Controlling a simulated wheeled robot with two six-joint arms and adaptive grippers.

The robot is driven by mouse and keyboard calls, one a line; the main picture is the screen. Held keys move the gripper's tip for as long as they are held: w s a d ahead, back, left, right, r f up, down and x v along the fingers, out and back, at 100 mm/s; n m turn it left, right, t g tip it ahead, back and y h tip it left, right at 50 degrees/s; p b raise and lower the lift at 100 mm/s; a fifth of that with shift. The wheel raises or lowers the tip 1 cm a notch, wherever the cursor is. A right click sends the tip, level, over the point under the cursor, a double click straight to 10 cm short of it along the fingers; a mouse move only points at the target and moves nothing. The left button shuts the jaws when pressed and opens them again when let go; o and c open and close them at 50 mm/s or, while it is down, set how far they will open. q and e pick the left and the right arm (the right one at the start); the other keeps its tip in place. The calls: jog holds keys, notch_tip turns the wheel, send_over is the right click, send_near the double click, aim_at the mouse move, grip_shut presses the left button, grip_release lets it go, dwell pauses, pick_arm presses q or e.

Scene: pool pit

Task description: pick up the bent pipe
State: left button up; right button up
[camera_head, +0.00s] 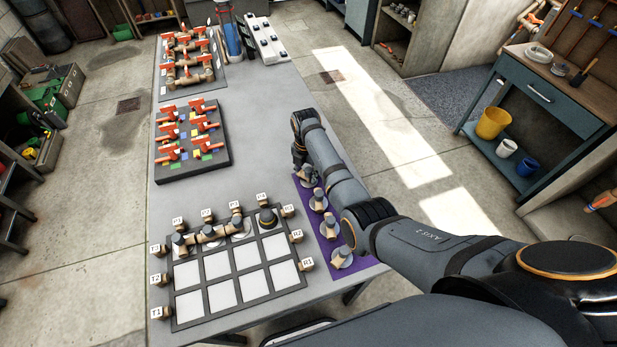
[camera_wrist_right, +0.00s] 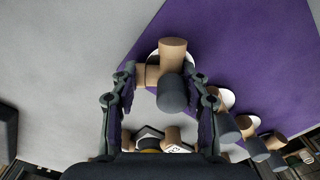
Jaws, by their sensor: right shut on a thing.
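My right gripper (camera_head: 301,162) is at the far end of the purple mat (camera_head: 360,262), at the table's right edge. It is shut on a bent pipe with tan and dark grey ends, seen in the right wrist view (camera_wrist_right: 172,93) between the two fingers (camera_wrist_right: 168,90). In that view a white disc shows partly behind the pipe. I cannot tell whether the pipe is clear of the mat. Part of a pipe piece (camera_head: 309,179) shows just below the gripper in the head view. My left gripper is not in view.
More pipe pieces stand on white discs in a row on the mat, such as the nearest one (camera_head: 341,256). A grid board (camera_head: 238,305) with labelled pipe stubs lies to the left. A dark board of red-handled valves (camera_head: 221,168) is farther back. Bare grey table lies between them.

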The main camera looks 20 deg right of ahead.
aim_at(306, 168)
jog(key=shift+r, duration=0.1)
jog(key=shift+c, duration=0.3)
notch_tip(306, 168, up, 10)
jog(key=shift+f+b, duration=0.15)
jog(key=shift+b, duration=0.55)
jog(key=shift+f, duration=0.2)
jog(key=shift+r, duration=0.1)
